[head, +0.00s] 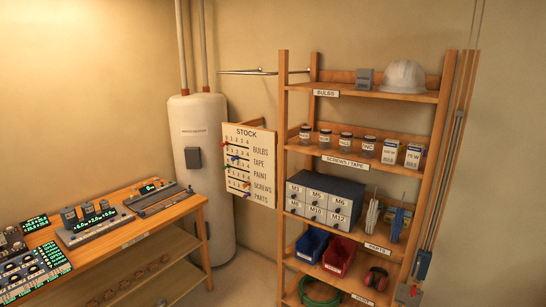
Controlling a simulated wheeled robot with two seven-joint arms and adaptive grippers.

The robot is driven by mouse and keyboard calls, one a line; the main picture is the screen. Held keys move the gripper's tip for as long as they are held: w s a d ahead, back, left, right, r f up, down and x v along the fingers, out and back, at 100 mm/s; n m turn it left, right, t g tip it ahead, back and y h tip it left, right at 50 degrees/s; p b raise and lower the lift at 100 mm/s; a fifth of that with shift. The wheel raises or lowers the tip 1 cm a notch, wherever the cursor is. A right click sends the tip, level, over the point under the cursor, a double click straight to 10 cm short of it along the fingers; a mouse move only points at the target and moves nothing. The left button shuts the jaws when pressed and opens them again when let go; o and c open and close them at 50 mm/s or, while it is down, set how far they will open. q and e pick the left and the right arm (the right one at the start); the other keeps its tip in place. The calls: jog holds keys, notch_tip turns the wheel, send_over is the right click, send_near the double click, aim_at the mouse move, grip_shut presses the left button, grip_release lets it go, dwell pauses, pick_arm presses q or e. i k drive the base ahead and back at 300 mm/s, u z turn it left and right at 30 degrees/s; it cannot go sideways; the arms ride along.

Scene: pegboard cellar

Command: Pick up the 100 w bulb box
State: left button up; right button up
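Two small white boxes stand side by side at the right end of the shelf labelled SCREWS / TAPE: a left box (390,151) and a right box (414,156). Both have printed fronts that look like bulb boxes, but the print is too small to tell which one reads 100 W. Both are upright, with nothing in front of them. The shelf labelled BULBS (340,91) above holds no such box. Neither of my grippers is in view.
Several jars (345,141) stand left of the boxes. A white hard hat (403,77) and a grey box (364,78) are on the top shelf. Below are a drawer cabinet (325,199) and bins (339,256). A workbench (130,241) with instruments is at left; a stock board (249,164) hangs beside the rack.

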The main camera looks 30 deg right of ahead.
aim_at(391, 147)
jog(key=u, duration=0.2)
jog(key=i, duration=2.05)
jog(key=z, duration=0.45)
jog(key=i, duration=0.95)
jog(key=z, duration=1.55)
jog(key=i, duration=0.9)
jog(key=z, duration=0.8)
